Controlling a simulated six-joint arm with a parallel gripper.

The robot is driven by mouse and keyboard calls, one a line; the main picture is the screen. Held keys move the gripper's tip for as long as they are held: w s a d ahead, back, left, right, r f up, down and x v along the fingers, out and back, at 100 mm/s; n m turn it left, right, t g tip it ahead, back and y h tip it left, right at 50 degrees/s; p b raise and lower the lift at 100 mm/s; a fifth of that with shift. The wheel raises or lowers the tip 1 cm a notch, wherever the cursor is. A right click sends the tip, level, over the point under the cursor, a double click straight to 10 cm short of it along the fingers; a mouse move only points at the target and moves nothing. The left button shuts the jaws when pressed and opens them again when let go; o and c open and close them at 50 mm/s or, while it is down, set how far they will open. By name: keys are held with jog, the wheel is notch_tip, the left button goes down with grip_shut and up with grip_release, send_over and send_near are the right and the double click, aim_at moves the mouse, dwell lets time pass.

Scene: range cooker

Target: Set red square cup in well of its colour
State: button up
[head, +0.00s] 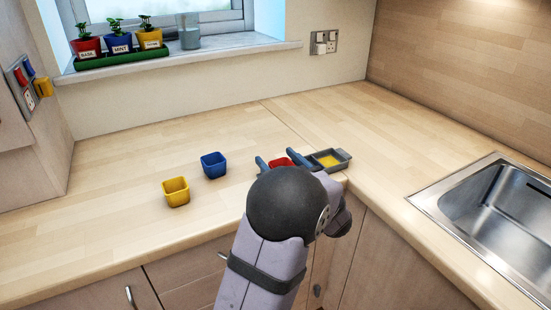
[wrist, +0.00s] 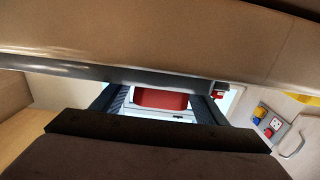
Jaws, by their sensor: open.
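The red square cup (head: 281,163) shows in the head view between the two blue-grey fingers of my gripper (head: 280,160), mostly hidden behind my wrist. In the wrist view a red face of it (wrist: 160,98) lies between the fingers (wrist: 160,104), which stand apart on either side. My gripper is open. A grey tray (head: 346,155) with a yellow-bottomed well shows just right of the fingers; my arm hides the rest of it. I cannot tell whether the cup stands in a well, on the tray or on the counter.
A yellow cup (head: 176,193) and a blue cup (head: 213,166) stand on the counter to the left. The sink (head: 495,208) is at the right. Herb pots (head: 120,43) and a glass (head: 189,31) stand on the windowsill. The counter (head: 110,220) is clear at far left.

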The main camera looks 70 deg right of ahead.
jog(key=shift+v, duration=2.05)
